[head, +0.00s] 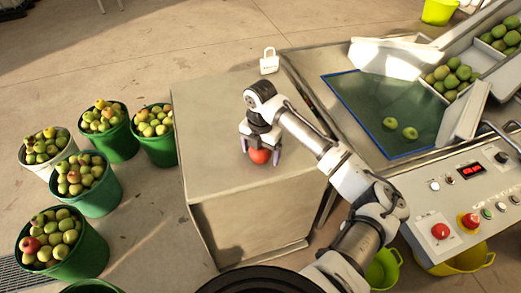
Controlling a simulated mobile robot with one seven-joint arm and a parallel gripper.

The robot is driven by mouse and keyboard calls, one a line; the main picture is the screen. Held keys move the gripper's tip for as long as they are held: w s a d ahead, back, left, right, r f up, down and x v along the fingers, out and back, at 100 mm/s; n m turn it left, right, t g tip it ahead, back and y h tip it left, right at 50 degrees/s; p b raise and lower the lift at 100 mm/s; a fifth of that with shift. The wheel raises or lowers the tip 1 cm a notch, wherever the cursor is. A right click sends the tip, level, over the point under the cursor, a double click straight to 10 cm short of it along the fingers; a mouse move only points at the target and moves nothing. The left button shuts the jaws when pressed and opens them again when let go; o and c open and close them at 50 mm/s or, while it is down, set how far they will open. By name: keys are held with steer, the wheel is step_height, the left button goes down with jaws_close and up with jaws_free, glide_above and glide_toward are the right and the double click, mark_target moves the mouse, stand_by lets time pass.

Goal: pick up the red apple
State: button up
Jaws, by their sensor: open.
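The red apple (260,156) sits on the bare top of a metal cabinet (210,110) in the middle of the head view. My gripper (261,150) points down over the apple, with its fingers apart on either side of it. The upper part of the apple is partly hidden by the gripper. I cannot tell whether the fingers touch the apple.
A padlock-shaped object (269,61) stands at the cabinet's back edge. Right are a green sorting tray (375,115) with two green apples and a control panel (460,205) with buttons. Several apple-filled buckets (92,196) stand left. The cabinet top's left side is clear.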

steer(key=c, duration=1.2)
steer(key=shift+o, duration=0.2)
step_height(320, 180, up, 20)
steer(key=b, duration=0.2)
